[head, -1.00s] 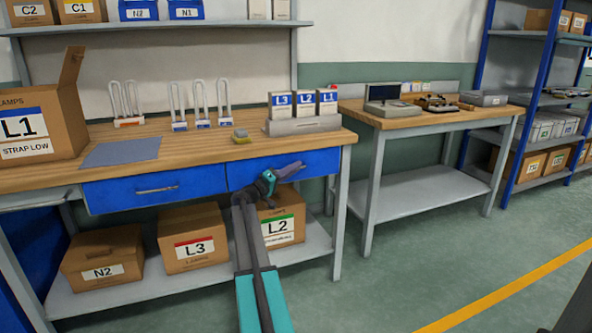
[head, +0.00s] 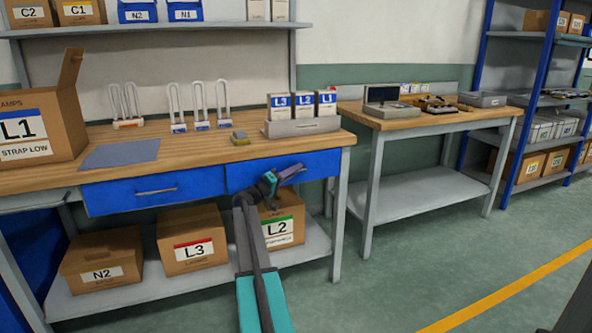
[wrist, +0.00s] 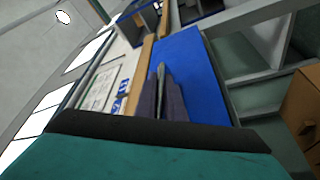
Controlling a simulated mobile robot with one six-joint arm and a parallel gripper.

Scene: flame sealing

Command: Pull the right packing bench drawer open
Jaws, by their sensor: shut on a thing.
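The right packing bench drawer (head: 318,165) has a blue front under the wooden bench top. It looks flush or nearly flush with the bench, beside the left drawer (head: 125,193). My gripper (head: 298,169) is at the front of the right drawer, with its purple-grey fingers across the place of the handle. In the wrist view the fingers (wrist: 164,95) are close together against the blue drawer front (wrist: 195,75), shut on the drawer handle (wrist: 162,72). Most of the handle is hidden by the fingers.
The bench top (head: 205,152) holds an open L1 box (head: 40,110), lamps and a rack of small boxes (head: 303,126). Boxes L3 (head: 193,240) and L2 (head: 283,220) stand on the shelf below. The floor (head: 400,270) to the right is clear.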

